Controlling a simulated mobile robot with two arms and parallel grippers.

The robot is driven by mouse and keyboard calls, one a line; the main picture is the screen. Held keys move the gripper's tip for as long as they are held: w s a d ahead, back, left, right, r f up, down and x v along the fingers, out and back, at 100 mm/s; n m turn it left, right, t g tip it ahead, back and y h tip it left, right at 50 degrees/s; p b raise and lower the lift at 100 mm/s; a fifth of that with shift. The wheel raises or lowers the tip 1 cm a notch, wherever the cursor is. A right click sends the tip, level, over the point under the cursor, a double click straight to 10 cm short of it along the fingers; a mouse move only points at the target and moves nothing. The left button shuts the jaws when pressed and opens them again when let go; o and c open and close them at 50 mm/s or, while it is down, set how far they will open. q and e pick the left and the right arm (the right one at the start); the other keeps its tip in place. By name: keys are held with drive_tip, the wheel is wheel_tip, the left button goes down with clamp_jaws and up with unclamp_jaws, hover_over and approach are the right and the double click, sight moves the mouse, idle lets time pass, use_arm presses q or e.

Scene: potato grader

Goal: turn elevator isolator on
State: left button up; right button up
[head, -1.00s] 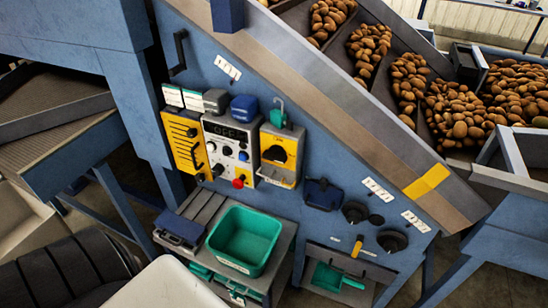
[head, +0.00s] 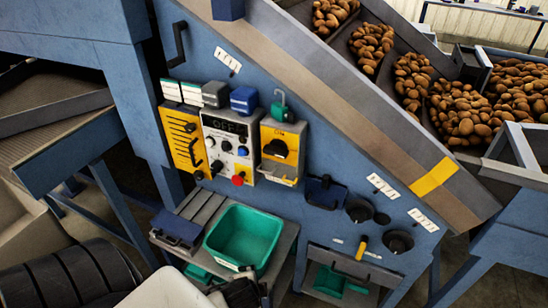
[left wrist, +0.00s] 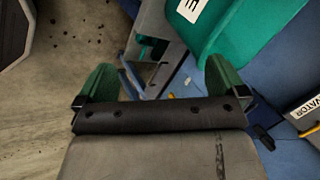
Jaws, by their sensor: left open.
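A yellow isolator box (head: 279,152) with a black rotary knob (head: 276,148) is on the blue machine side in the head view. It has small lettering above the knob, which seems to read ON. I cannot tell how the knob is turned. A green padlock (head: 280,105) sits just above the box. My left gripper (left wrist: 160,72) is open and empty, its green fingers spread. In the head view its dark body (head: 240,292) is low at the bottom, in front of the teal bin and well below the box.
A grey control panel (head: 229,145) with knobs and a red button is left of the isolator box. A teal bin (head: 243,238) stands on a shelf below. Black round knobs (head: 398,241) are lower right. Potatoes (head: 465,110) fill the chutes above.

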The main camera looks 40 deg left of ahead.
use_arm(q)
drive_tip(key=w+a+r+m+t+y, duration=0.2)
drive_tip(key=w+a+r+m+t, duration=0.2)
drive_tip(key=w+a+r+m, duration=0.3)
drive_tip(key=m+t+h+b, duration=0.1)
drive_tip(key=m+t, duration=0.7)
drive_tip(key=m, duration=1)
approach(273, 153)
drive_tip(key=p+x, duration=0.1)
drive_tip(key=x, duration=0.9)
drive_tip(key=shift+w, duration=0.15)
drive_tip(key=c, duration=0.9)
